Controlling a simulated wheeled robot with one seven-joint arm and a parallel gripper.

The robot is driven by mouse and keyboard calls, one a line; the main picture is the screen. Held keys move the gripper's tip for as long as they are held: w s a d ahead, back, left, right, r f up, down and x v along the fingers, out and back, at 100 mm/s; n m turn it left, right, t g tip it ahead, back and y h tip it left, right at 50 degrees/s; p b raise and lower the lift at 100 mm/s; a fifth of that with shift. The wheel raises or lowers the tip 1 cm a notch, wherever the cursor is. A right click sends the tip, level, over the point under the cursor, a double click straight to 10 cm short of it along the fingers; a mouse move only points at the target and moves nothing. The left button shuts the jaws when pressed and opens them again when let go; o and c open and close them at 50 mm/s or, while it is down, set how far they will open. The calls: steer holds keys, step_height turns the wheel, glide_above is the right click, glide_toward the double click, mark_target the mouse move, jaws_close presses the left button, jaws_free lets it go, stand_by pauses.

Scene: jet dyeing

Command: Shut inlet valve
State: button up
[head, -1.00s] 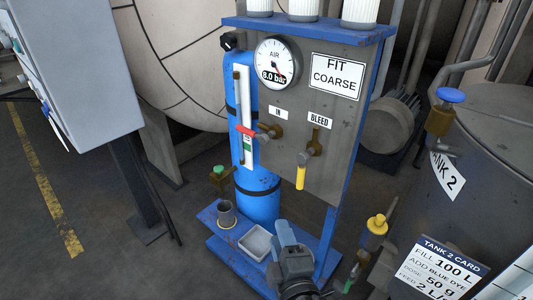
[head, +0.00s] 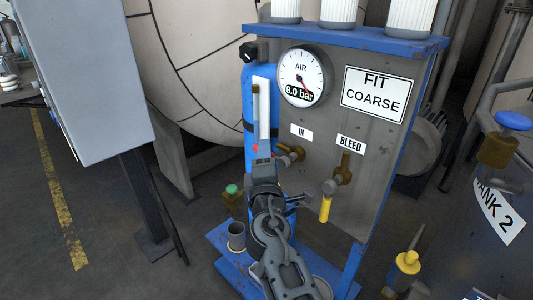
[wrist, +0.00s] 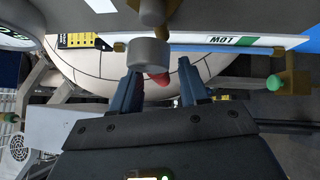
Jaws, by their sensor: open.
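The inlet valve (head: 290,155) sits under the IN label on the grey panel. Its red handle pokes out to the left and is mostly hidden by my gripper in the head view. My gripper (head: 262,158) is open in front of the valve's left side. In the wrist view, the two fingers (wrist: 160,84) are apart, with the red handle (wrist: 157,79) showing between them and the round grey valve part (wrist: 148,53) just beyond. I cannot tell whether either finger touches the handle. The air gauge (head: 301,77) reads 8.0 bar.
The bleed valve (head: 340,175) with a yellow handle hangs close to the right. A blue cylinder (head: 250,132) and a white sight strip stand behind my gripper. A grey cabinet (head: 88,80) is at left; Tank 2 (head: 475,255) is at lower right.

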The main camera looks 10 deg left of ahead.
steer(key=shift+w+a+r, duration=0.1)
steer(key=shift+w, duration=0.75)
steer(key=shift+c, duration=0.2)
jaws_close()
